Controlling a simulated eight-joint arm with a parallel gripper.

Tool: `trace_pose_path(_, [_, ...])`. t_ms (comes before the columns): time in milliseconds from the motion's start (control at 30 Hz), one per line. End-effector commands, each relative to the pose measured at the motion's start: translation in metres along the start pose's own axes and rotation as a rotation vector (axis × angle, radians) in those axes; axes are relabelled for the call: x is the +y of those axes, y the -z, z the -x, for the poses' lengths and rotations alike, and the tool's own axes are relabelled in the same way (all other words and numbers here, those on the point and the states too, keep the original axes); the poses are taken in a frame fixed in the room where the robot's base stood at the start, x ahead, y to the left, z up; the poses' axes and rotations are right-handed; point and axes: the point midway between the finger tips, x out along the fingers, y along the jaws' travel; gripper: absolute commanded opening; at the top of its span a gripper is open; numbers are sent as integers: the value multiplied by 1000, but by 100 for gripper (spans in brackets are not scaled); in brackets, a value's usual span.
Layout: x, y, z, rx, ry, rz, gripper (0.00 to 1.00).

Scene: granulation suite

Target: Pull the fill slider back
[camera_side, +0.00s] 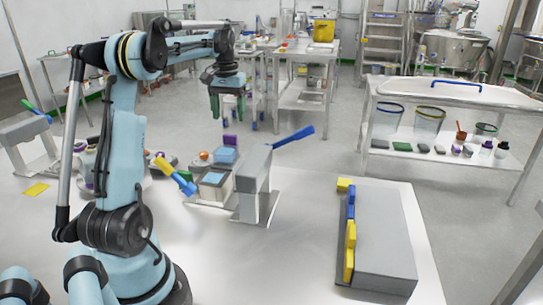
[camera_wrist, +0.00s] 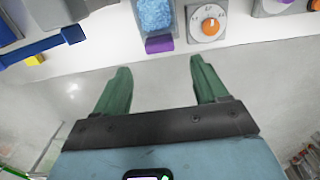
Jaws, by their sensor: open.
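A purple tab (camera_wrist: 159,44) sticks out from the near end of a tray of blue granules (camera_wrist: 154,14) in the wrist view. In the side view the purple tab (camera_side: 229,141) is behind a blue-topped box (camera_side: 222,156). No label marks the fill slider; this tab may be it. A long grey box (camera_side: 388,235) at right carries blue and yellow blocks (camera_side: 350,235) along its side. My gripper (camera_side: 228,112), with green fingers, is open and empty above and beyond the bench's far edge. In the wrist view the tab lies ahead of the fingertips (camera_wrist: 160,66), apart from them.
An orange dial (camera_wrist: 210,26) sits right of the tab. A grey stand with a blue lever (camera_side: 292,137) rises beside the blue-topped box; the lever (camera_wrist: 44,46) shows at left in the wrist view. A yellow-and-blue handle (camera_side: 175,176) is nearby. The front middle of the bench (camera_side: 290,270) is clear.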

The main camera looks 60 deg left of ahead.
Motion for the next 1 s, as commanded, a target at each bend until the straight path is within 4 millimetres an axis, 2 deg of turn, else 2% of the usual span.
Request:
trace_pose_path(100, [0, 0, 14, 0, 0, 0, 72])
trace_pose_path(233, [0, 0, 22, 1, 0, 0, 72])
trace_pose_path(667, [2, -1, 25, 3, 0, -4, 72])
trace_pose_path(767, [15, -6, 27, 21, 0, -31, 72])
trace_pose_path(867, [41, -19, 32, 63, -2, -87, 72])
trace_pose_path(1000, [88, -50, 35, 148, -13, -198, 72])
